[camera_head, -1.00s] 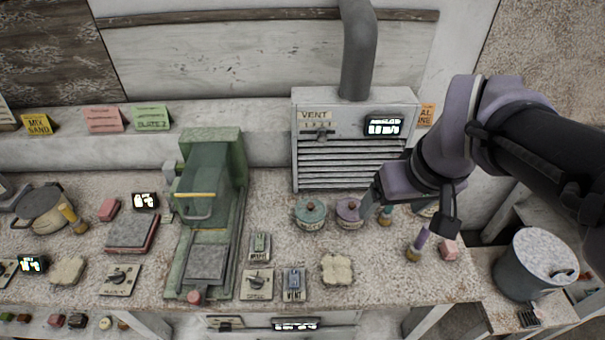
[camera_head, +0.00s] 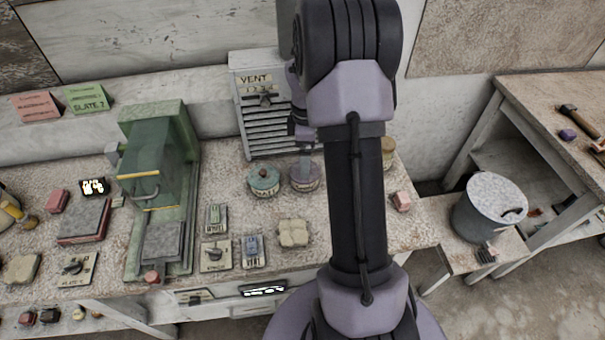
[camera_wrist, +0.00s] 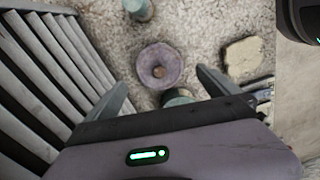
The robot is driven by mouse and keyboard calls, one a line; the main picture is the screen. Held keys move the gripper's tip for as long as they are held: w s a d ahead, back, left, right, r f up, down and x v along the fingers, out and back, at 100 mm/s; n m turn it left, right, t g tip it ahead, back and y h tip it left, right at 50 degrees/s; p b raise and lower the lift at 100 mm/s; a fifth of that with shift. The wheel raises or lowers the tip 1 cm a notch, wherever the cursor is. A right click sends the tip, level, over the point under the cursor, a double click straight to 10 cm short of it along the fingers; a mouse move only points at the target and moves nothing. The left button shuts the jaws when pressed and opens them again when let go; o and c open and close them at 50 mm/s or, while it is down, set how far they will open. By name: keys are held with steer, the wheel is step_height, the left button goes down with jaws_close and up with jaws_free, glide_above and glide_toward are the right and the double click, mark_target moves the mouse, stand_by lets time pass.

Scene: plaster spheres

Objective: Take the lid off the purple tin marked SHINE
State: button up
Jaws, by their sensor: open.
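The purple tin (camera_head: 305,177) stands on the speckled bench in front of the vent unit, with its lid on. In the wrist view its round purple lid (camera_wrist: 148,59) with a brown knob shows from above, between and beyond my fingertips. My gripper (camera_wrist: 162,80) is open and empty, one finger on each side of the lid in the picture. In the head view my gripper (camera_head: 304,148) is above the tin, partly hidden by my arm. Whether the fingers touch the lid I cannot tell. The SHINE marking is not readable.
A teal-lidded tin (camera_head: 264,181) stands close left of the purple tin. The slatted vent unit (camera_head: 262,110) rises just behind. A pale lumpy block (camera_head: 293,233) lies in front, and a teal-topped item (camera_wrist: 138,8) stands beyond the lid in the wrist view.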

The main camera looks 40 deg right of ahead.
steer(key=f+b, duration=0.1)
steer(key=f, duration=0.1)
steer(key=f+b, duration=0.1)
steer(key=f, duration=0.2)
steer(key=shift+w+f+b, duration=0.2)
steer(key=shift+f+b, duration=0.1)
steer(key=shift+b, duration=0.05)
steer(key=shift+r, duration=0.15)
steer(key=shift+c, duration=0.9)
steer(key=c, duration=1)
steer(key=shift+r, duration=0.1)
